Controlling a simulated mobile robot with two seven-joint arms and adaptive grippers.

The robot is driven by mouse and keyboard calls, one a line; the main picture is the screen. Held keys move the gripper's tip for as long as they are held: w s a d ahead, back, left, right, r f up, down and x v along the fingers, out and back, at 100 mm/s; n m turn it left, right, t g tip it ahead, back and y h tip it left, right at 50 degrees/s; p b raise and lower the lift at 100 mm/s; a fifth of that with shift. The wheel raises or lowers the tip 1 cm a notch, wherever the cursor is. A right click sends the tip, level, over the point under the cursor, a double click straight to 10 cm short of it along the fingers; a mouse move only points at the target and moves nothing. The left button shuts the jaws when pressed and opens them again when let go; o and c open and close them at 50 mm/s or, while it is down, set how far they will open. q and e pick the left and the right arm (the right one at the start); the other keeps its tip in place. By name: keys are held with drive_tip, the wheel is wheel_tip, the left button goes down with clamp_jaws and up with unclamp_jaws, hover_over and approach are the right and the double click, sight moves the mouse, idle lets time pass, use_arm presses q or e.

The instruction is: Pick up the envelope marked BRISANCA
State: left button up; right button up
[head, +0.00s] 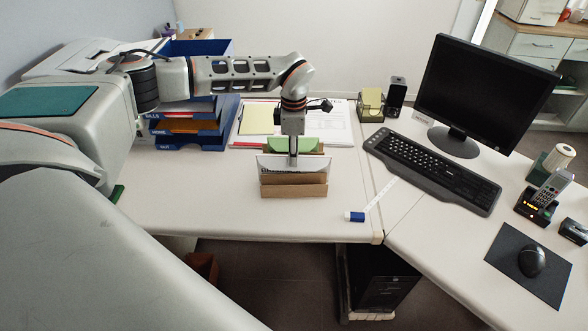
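A small brown holder (293,191) stands upright near the front edge of the desk. A white envelope (312,163) stands in it, with a green one (315,145) behind. Dark lettering shows low on the white envelope, partly hidden by the holder and my finger; I cannot read it as BRISANCA. My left gripper (293,158) points down at the middle of the white envelope's top edge, with one finger in front of it. The other finger is hidden, so I cannot tell whether it grips. My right gripper is not in view.
Blue letter trays (205,141) stand on the left, behind my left arm. A yellow pad (257,118) lies on papers behind the holder. A keyboard (432,168) and monitor (487,88) stand to the right.

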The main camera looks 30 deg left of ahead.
use_arm(q)
drive_tip(key=shift+f, duration=0.5)
clamp_jaws()
drive_tip(key=shift+r, duration=0.1)
